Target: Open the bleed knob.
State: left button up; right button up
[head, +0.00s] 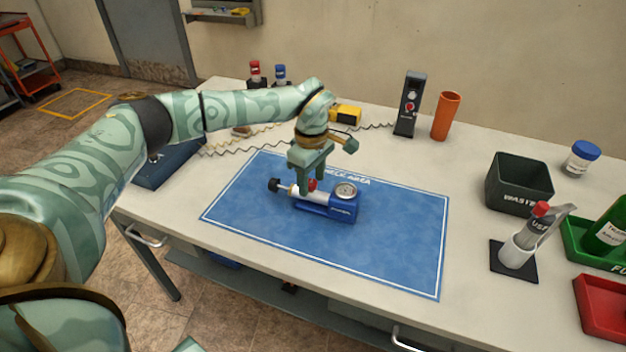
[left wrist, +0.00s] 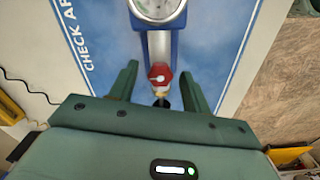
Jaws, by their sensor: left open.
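The oxygen trainer lies on the blue mat (head: 400,240), with a blue body (head: 343,207), a round gauge (head: 346,190) and a black end knob (head: 274,186) at its left end. A red knob (head: 312,184) sits on its silver middle part, partly hidden by my gripper in the head view. In the left wrist view the red knob (left wrist: 160,75) shows between the fingers, and the gauge (left wrist: 157,8) is cut off at the top. My left gripper (head: 306,188) is open above the red knob, one finger on each side, with gaps visible. My right gripper is not in view.
An orange cup (head: 446,116) and a black device (head: 410,105) stand behind the mat. The mat's right half is clear.

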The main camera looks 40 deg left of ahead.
pick_arm(q)
jog(key=c, duration=1)
